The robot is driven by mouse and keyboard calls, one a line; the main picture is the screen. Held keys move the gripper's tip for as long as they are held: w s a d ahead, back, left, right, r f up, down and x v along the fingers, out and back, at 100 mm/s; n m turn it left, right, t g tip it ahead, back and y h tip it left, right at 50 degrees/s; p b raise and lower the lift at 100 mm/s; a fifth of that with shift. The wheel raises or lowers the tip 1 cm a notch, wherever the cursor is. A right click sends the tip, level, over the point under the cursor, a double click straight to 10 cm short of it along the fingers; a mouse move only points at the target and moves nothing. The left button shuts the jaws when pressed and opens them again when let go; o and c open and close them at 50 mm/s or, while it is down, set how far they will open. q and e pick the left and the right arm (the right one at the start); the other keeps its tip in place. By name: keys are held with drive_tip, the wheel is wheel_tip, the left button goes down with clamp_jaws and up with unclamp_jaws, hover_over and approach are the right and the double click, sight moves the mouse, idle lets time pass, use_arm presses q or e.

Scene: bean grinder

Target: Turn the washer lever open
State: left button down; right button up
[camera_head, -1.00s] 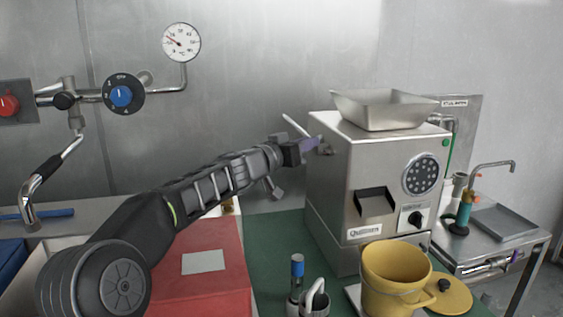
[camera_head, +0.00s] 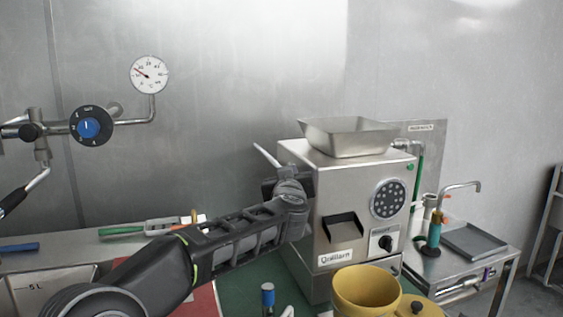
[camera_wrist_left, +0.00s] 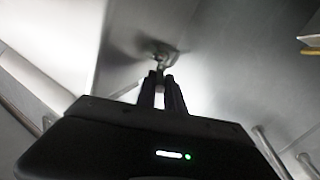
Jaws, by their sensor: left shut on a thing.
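My left gripper (camera_head: 272,188) reaches to the left side of the steel grinder. Its fingertips are largely hidden by my wrist in the head view. In the left wrist view its two dark fingers (camera_wrist_left: 167,82) are close together on a small metal part (camera_wrist_left: 158,58), blurred, in front of a steel surface. I cannot tell which lever this part belongs to. A thin light rod (camera_head: 266,155) sticks up at the grinder's left side, just above the gripper. My right gripper is not in view.
The grinder (camera_head: 315,235) has a steel hopper (camera_head: 350,140) on top. A yellow bucket (camera_head: 366,288) stands in front of it. A blue-capped bottle (camera_head: 267,297) is nearby. A dial (camera_head: 92,127) and gauge (camera_head: 149,74) are on the left wall.

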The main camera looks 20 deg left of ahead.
use_arm(q)
drive_tip(key=shift+w+d+f+n+g+y+p, duration=0.2)
drive_tip(key=shift+d+n+g+y+p, duration=0.25)
drive_tip(key=shift+y+p, duration=0.45)
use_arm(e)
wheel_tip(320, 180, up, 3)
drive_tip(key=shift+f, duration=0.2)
use_arm(q)
drive_tip(key=shift+a, duration=0.1)
drive_tip(key=c, duration=1.5)
unclamp_jaws()
drive_tip(key=shift+r, duration=0.1)
drive_tip(key=shift+c, duration=0.2)
drive_tip(key=shift+o, duration=0.4)
drive_tip(key=shift+s+r, duration=0.1)
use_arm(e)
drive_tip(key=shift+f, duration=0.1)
